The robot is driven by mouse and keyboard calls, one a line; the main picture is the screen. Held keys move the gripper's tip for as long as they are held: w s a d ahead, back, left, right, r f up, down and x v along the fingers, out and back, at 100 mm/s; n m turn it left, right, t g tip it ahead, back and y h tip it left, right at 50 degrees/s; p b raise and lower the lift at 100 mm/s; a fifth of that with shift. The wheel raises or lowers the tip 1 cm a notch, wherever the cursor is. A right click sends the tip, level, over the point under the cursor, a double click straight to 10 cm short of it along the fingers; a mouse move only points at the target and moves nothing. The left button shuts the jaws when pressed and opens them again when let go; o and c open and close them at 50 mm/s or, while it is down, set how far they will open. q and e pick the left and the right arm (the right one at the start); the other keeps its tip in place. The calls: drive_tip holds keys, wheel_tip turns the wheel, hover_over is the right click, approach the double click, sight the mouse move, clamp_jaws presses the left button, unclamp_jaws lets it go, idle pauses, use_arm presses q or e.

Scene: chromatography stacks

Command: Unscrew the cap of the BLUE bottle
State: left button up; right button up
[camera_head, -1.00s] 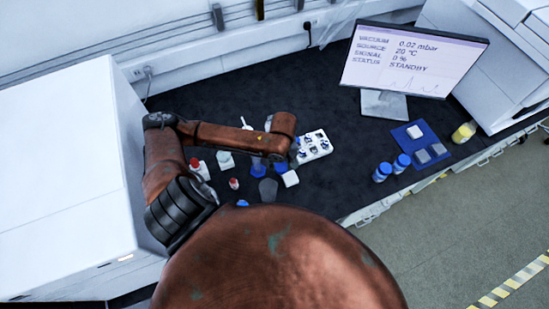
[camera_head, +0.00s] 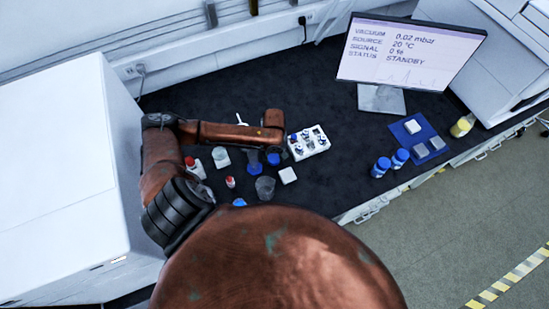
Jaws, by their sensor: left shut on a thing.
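My left gripper (camera_head: 273,147) points down under the end of my rust-brown arm, near the middle of the bench. It is shut on a small blue thing (camera_head: 273,159), partly hidden by the hand; I cannot tell whether this is only a cap or a capped bottle. Another dark blue item (camera_head: 253,162) stands just left of it. Two blue bottles, one (camera_head: 380,167) in front of the other (camera_head: 400,158), stand upright at the right, well apart from the gripper. My right gripper is not in view.
A white rack (camera_head: 312,143) with several vials is just right of the gripper. A white block (camera_head: 288,175), a grey beaker (camera_head: 265,188) and red-capped bottles (camera_head: 195,166) are nearby. A monitor (camera_head: 410,52) and blue mat (camera_head: 420,135) are at the right. The bench between rack and bottles is clear.

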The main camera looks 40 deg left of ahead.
sight(274, 158)
use_arm(q)
drive_tip(key=o, duration=1.3)
drive_tip(key=shift+r, duration=0.15)
wheel_tip(274, 158, up, 12)
drive_tip(key=p, duration=0.1)
drive_tip(key=shift+p, duration=0.4)
